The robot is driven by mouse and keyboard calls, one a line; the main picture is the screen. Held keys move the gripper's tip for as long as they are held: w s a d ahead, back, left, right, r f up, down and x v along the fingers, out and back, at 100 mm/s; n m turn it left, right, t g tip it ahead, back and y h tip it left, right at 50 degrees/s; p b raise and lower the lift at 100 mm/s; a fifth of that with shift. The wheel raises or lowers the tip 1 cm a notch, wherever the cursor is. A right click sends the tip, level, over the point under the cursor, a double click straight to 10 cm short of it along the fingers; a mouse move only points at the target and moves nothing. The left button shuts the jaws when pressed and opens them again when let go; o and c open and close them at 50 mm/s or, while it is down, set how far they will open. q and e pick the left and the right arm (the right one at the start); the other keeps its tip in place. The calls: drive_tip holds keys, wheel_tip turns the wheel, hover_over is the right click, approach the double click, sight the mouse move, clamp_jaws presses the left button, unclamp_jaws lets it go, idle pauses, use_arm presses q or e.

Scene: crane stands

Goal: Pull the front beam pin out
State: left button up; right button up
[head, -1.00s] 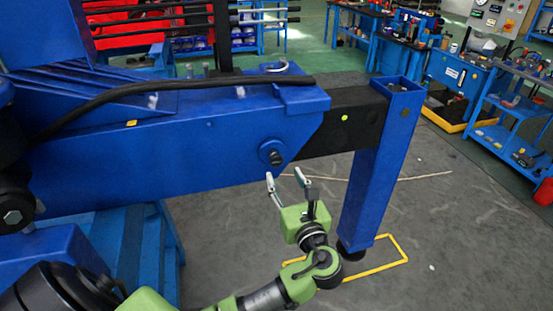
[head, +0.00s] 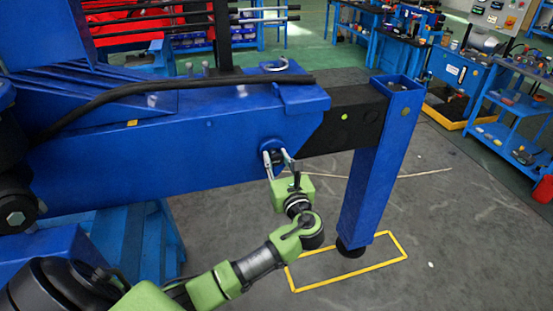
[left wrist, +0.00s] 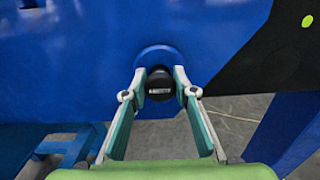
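The front beam pin (left wrist: 160,86) has a dark round knob set in a blue round collar (left wrist: 153,58) on the side of the blue beam (head: 160,145). In the head view the pin (head: 276,157) is partly covered by my left gripper (head: 277,156). In the left wrist view the fingers of my left gripper (left wrist: 160,88) stand on either side of the knob, spread apart. A narrow gap seems to show beside the knob, so the fingers do not look closed on it. My right gripper is in neither view.
A black inner beam (head: 350,118) runs from the blue beam to a blue upright leg (head: 375,175). The leg's foot stands inside a yellow floor outline (head: 345,277). Grey floor lies open at the right. Workbenches and a shelf cart (head: 515,110) stand farther back.

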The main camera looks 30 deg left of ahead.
sight(277, 161)
use_arm(q)
clamp_jaws()
drive_tip(key=p+v, duration=0.2)
drive_tip(key=v, duration=0.2)
drive_tip(key=shift+s+d+p, duration=0.25)
drive_tip(key=shift+d+p, duration=0.1)
drive_tip(key=shift+f, duration=0.2)
drive_tip(key=o, duration=1.1)
unclamp_jaws()
drive_tip(key=shift+s+d+r, duration=0.1)
drive_tip(key=shift+r, duration=0.1)
drive_tip(key=v, duration=1.2)
